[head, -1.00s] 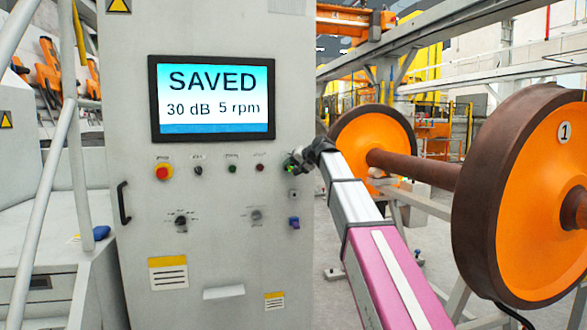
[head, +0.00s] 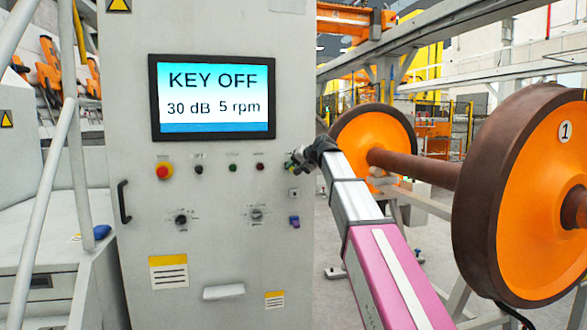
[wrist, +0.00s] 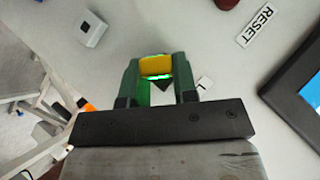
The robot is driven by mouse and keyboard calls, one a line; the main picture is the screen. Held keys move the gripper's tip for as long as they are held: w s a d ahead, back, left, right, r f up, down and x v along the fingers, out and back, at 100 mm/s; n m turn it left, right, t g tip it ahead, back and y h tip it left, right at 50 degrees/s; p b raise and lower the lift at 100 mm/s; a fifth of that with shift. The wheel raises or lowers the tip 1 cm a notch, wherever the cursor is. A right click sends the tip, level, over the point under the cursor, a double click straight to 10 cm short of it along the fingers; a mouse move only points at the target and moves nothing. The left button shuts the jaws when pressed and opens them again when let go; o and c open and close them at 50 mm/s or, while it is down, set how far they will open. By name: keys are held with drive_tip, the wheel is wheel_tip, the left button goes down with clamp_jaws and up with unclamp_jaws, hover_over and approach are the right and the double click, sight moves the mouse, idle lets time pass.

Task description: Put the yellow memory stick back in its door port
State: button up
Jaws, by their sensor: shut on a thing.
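A yellow block (wrist: 156,64), which looks like the memory stick, sits between the green fingers of my gripper (wrist: 157,80) in the wrist view. My gripper is shut on it. Bright green and red specks show at the stick's near edge. In the head view my gripper (head: 299,158) is at the right edge of the grey cabinet door (head: 205,245), and the stick is too small to make out. A small pale square (head: 294,193), possibly the port, is on the door just below the gripper. I cannot tell whether the stick touches the door.
The cabinet screen (head: 213,97) reads "KEY OFF, 30 dB, 5 rpm". A red stop button (head: 163,171), a black knob (head: 257,214) and a small blue-purple part (head: 294,222) are on the door. An orange wheel (head: 525,200) stands at the right.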

drive_tip(key=shift+s+d+f, duration=0.1)
drive_tip(key=shift+s+d, duration=0.05)
drive_tip(key=shift+s, duration=0.55)
drive_tip(key=shift+s+d, duration=0.15)
drive_tip(key=shift+s, duration=0.55)
drive_tip(key=s+d+f, duration=0.1)
drive_tip(key=f, duration=0.4)
drive_tip(key=s+d+f+g, duration=0.1)
drive_tip(key=s+d+f, duration=0.1)
drive_tip(key=f, duration=0.4)
drive_tip(key=shift+d+f+y, duration=0.25)
drive_tip(key=shift+d+y, duration=0.05)
drive_tip(key=shift+w+a, duration=0.3)
drive_tip(key=shift+w, duration=0.6)
drive_tip(key=shift+w+a, duration=0.25)
drive_tip(key=shift+w, duration=0.7)
drive_tip(key=shift+w+a, duration=0.3)
drive_tip(key=shift+w, duration=0.6)
drive_tip(key=shift+w+a, duration=0.2)
drive_tip(key=shift+w, duration=0.45)
drive_tip(key=shift+w+a, duration=0.15)
drive_tip(key=shift+w, duration=0.5)
drive_tip(key=o, duration=1)
drive_tip(key=shift+c, duration=0.2)
